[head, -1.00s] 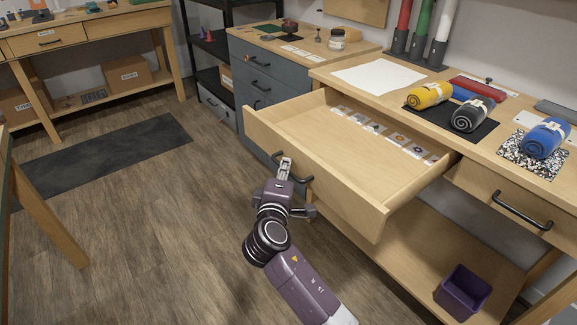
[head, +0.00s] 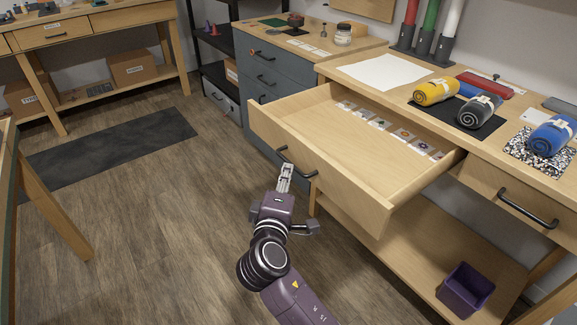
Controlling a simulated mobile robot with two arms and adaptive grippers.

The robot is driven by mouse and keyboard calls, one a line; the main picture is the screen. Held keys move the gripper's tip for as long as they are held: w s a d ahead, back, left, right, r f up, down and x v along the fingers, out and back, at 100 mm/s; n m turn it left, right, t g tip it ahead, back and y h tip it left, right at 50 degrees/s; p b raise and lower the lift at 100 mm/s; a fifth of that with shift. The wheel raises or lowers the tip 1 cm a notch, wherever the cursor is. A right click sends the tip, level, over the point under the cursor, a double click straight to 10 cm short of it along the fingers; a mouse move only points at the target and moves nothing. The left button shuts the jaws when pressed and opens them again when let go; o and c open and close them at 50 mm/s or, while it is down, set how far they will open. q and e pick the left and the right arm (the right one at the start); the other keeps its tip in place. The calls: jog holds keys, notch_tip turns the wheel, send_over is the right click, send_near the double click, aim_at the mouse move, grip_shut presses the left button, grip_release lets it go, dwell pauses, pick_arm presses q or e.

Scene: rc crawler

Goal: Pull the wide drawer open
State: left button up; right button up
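The wide drawer (head: 375,205) is pulled well out from under the right-hand bench. Its interior is visible, with several small cards (head: 389,129) along the back. Its dark bar handle (head: 298,162) is on the front panel. My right gripper (head: 287,167) is just in front of and below the handle, with its fingertips seemingly a little apart from it. The handle bar shows uncovered above the fingertips. The gap between the fingers is too small to make out. My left gripper is not in view.
A narrower shut drawer with a handle (head: 527,208) is to the right. A purple bin (head: 465,290) stands on the lower shelf. A grey drawer cabinet (head: 268,76) is behind the open drawer. The floor to the left is clear, with a dark mat (head: 112,150).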

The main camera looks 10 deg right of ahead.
jog(key=v, duration=0.5)
jog(key=shift+s+a, duration=0.1)
jog(key=shift+s, duration=0.15)
